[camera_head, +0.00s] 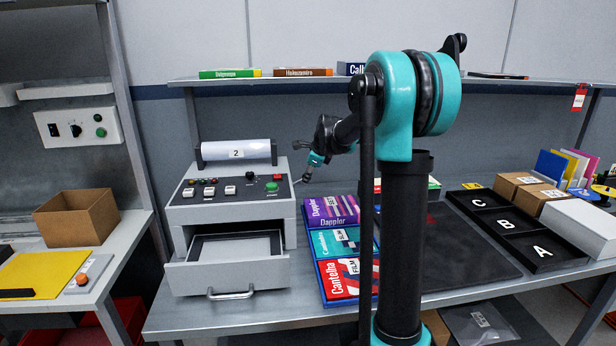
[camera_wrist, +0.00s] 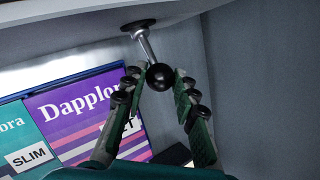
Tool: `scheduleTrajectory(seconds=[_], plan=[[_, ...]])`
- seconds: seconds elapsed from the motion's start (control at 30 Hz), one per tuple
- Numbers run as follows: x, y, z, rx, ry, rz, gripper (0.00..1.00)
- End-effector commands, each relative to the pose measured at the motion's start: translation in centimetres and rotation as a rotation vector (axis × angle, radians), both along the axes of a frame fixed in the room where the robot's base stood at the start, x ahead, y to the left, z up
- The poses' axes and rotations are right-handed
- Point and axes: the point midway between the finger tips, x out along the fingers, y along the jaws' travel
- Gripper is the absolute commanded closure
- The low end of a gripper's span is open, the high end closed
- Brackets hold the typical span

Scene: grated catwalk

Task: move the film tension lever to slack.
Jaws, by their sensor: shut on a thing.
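The film tension lever (camera_wrist: 146,46) is a short metal rod with a black ball knob (camera_wrist: 160,77), set in a round black mount on the side of the grey machine (camera_head: 191,216). In the wrist view my gripper (camera_wrist: 157,84) has one green-padded finger on each side of the knob and is shut on it. In the head view my gripper (camera_head: 313,167) is at the machine's right side, partly behind my arm, and the lever shows only as a small light rod (camera_head: 306,176). I cannot read any slack marking.
The machine carries a roll labelled 2 (camera_head: 236,152), buttons on its sloped panel, and an open drawer (camera_head: 233,276) in front. Colored film boxes (camera_head: 331,211) lie just right of it. Black bins marked A, B and C (camera_head: 522,240) stand farther right. A shelf (camera_head: 470,80) runs above.

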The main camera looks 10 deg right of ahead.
Motion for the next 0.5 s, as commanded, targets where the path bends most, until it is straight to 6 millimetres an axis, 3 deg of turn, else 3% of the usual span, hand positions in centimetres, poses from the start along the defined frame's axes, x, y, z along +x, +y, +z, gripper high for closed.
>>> scheduleTrajectory(seconds=[0.03, 0.2, 0.5], plan=[[0.01, -0.02, -0.01, 0.000, 0.000, 0.000, 0.70], [0.00, -0.01, -0.01, 0.000, 0.000, 0.000, 0.51], [-0.08, -0.03, 0.12, 0.001, 0.000, 0.000, 0.51]])
